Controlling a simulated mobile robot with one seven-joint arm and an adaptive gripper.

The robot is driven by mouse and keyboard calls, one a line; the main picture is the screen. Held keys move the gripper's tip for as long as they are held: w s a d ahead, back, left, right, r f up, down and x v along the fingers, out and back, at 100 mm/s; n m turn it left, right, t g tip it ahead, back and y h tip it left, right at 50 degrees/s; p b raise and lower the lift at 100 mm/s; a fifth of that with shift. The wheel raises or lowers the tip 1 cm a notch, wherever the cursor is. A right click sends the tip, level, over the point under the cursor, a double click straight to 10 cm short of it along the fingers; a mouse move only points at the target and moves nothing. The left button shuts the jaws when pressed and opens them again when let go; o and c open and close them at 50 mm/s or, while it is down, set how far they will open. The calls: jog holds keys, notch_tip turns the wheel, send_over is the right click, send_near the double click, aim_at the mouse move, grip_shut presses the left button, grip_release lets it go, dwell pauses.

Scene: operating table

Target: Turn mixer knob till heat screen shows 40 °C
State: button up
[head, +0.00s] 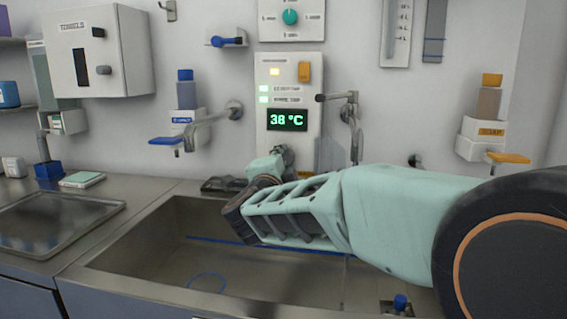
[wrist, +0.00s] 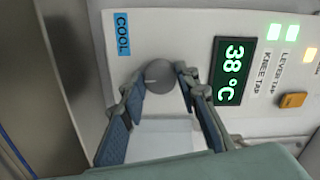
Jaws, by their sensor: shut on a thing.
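The heat screen (head: 287,120) on the white wall panel reads 38 °C in green in the head view. It also reads 38 °C, turned sideways, in the wrist view (wrist: 232,72). The mixer knob (wrist: 160,76) is a round dark grey knob with a light pointer line, beside a blue COOL label (wrist: 122,33). My gripper (wrist: 161,92) has its two fingers on either side of the knob and is shut on it. In the head view my gripper (head: 268,172) is at the panel's lower end, and my arm hides most of the knob.
A steel sink (head: 160,240) lies below my arm. A spout (head: 210,118) stands left of the panel and a lever tap (head: 350,115) right of it. An orange switch (head: 304,72) sits on the panel. Dispensers flank the panel. A tray (head: 60,220) lies on the left counter.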

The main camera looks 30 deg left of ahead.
jog(key=shift+r, duration=0.1)
jog(key=o, duration=1.2)
jog(key=shift+c, duration=0.2)
jog(key=shift+s, duration=0.1)
jog(key=v, duration=1.1)
jog(key=shift+s, duration=0.35)
jog(key=shift+d, duration=0.1)
